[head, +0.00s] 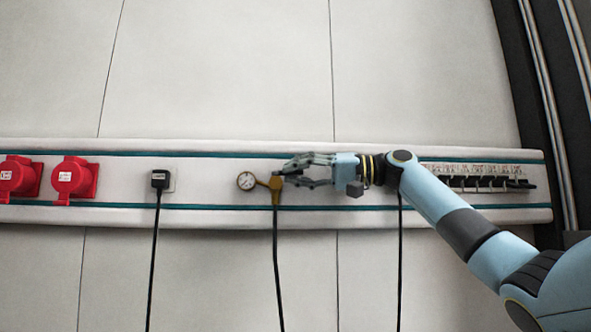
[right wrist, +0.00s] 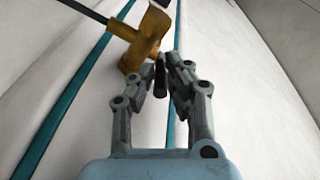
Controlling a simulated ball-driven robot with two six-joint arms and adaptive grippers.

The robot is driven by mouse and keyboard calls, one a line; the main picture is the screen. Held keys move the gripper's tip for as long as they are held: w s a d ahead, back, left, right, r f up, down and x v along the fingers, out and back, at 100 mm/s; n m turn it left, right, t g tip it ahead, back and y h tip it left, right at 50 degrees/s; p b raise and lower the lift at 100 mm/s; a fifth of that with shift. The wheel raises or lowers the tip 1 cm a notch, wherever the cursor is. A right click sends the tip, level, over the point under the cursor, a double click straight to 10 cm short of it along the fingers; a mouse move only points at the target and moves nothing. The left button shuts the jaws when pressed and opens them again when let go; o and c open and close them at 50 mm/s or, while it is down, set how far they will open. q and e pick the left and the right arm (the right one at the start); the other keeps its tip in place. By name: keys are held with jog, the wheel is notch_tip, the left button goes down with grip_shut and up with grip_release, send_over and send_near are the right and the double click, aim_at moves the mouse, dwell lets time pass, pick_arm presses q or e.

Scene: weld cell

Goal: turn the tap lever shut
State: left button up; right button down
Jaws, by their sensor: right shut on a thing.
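A brass tap (head: 275,184) with a round gauge (head: 246,181) on its left side sits on the white wall rail, a black hose hanging from it. My right gripper (head: 284,171) reaches in from the right, its fingertips at the tap. In the right wrist view the brass tap body (right wrist: 146,45) lies just beyond the fingers. There my right gripper (right wrist: 165,78) is shut on a small dark piece, the tap lever (right wrist: 160,74). The fingers hide part of the lever, so its angle is hard to tell. My left gripper is not in view.
The white rail (head: 220,219) with teal stripes runs along the wall. It carries red sockets (head: 73,180) and a black plug (head: 160,179) on the left, and a row of switches (head: 485,183) behind my right arm. Black cables hang below; the wall above is clear.

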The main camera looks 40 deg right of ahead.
jog(key=shift+w+d+r+g, duration=0.1)
jog(key=shift+g, duration=0.2)
jog(key=c, duration=1.4)
grip_release()
jog(key=shift+y, duration=0.3)
jog(key=shift+o, duration=0.2)
jog(key=v, duration=1.2)
